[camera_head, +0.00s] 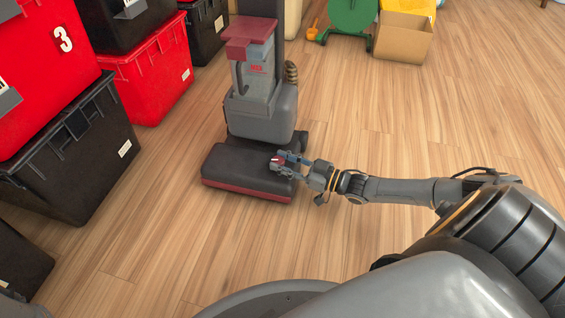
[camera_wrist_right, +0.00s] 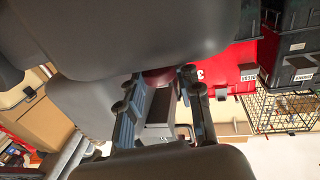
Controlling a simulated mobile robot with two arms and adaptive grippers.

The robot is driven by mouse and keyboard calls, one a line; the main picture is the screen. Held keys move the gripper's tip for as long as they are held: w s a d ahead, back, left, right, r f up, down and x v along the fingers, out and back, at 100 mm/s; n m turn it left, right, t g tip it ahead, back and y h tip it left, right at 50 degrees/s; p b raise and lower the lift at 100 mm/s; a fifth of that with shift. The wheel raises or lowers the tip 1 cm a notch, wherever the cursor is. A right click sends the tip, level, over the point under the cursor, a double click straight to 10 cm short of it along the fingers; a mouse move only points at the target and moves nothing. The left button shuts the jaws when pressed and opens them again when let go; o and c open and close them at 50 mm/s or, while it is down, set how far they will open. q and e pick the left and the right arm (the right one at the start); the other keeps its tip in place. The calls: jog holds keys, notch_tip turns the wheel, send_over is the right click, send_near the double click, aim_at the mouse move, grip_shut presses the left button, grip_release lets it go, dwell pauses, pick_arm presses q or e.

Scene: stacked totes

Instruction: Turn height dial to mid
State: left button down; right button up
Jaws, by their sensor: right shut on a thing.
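The vacuum cleaner (camera_head: 262,108) stands upright on the wood floor in the head view, with a low dark base (camera_head: 235,163) edged in dark red. A small red dial (camera_head: 276,160) sits on top of the base near its right side. My right gripper (camera_head: 284,160) reaches in from the right and is shut on the dial. In the right wrist view its two fingers (camera_wrist_right: 160,88) stand on either side of a dark red part (camera_wrist_right: 160,76). The dial's markings and setting are too small to read. My left gripper is not in view.
Stacked red totes (camera_head: 150,72) and black totes (camera_head: 75,150) stand on the left. A cardboard box (camera_head: 402,38) and a green reel-like object (camera_head: 352,17) are at the back. The floor to the right of the vacuum is clear.

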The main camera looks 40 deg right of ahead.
jog(key=shift+w+d+n+g+y, duration=0.1)
jog(key=shift+d+n+g+y, duration=0.05)
jog(key=shift+n+g+y, duration=0.75)
jog(key=shift+w+d+n+g+y, duration=0.1)
jog(key=shift+n+g+y, duration=0.55)
jog(key=shift+y, duration=0.45)
jog(key=shift+n+g, duration=0.25)
jog(key=o, duration=1.2)
jog(key=shift+c, duration=0.2)
jog(key=v, duration=1.2)
jog(key=shift+f, duration=0.15)
